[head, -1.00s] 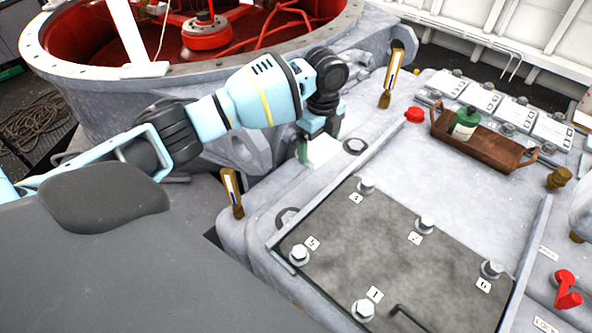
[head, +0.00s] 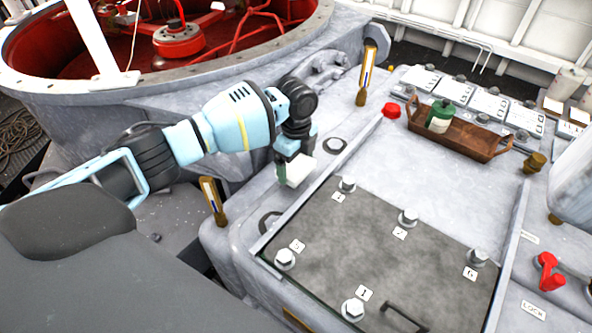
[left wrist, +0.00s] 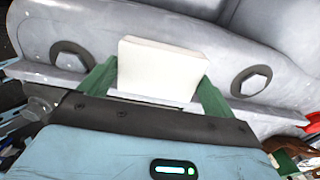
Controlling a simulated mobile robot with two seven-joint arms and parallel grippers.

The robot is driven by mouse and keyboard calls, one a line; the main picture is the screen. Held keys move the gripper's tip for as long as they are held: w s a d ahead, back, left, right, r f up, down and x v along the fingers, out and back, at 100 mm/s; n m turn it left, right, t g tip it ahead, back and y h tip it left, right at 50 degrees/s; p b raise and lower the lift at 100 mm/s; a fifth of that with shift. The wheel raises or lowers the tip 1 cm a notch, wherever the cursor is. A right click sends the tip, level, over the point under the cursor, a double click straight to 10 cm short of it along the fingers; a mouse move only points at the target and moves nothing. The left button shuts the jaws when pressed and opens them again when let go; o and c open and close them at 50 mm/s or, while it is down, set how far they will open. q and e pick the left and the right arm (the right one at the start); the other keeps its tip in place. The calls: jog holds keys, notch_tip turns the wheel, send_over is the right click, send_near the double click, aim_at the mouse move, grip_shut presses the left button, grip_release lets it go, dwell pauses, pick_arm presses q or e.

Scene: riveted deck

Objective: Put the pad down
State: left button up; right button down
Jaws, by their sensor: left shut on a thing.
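The pad (head: 299,171) is a small white block. My left gripper (head: 288,172) is shut on it, at the left edge of the grey deck housing, beyond the dark cover plate. In the left wrist view the white pad (left wrist: 158,68) sits between the two green fingers of my left gripper (left wrist: 157,85). Its lower part is hidden by the gripper body. I cannot tell whether the pad touches the surface. My right gripper does not show.
A dark cover plate (head: 370,245) with several numbered bolts lies in front.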

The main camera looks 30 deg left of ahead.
aim_at(296, 165)
pick_arm(q)
jog(key=shift+f, duration=1.65)
jog(key=shift+f, duration=0.15)
jog(key=o, duration=0.7)
notch_tip(296, 165, up, 12)
jog(key=shift+r+p, duration=0.2)
jog(key=shift+p, duration=0.2)
jog(key=shift+r, duration=0.1)
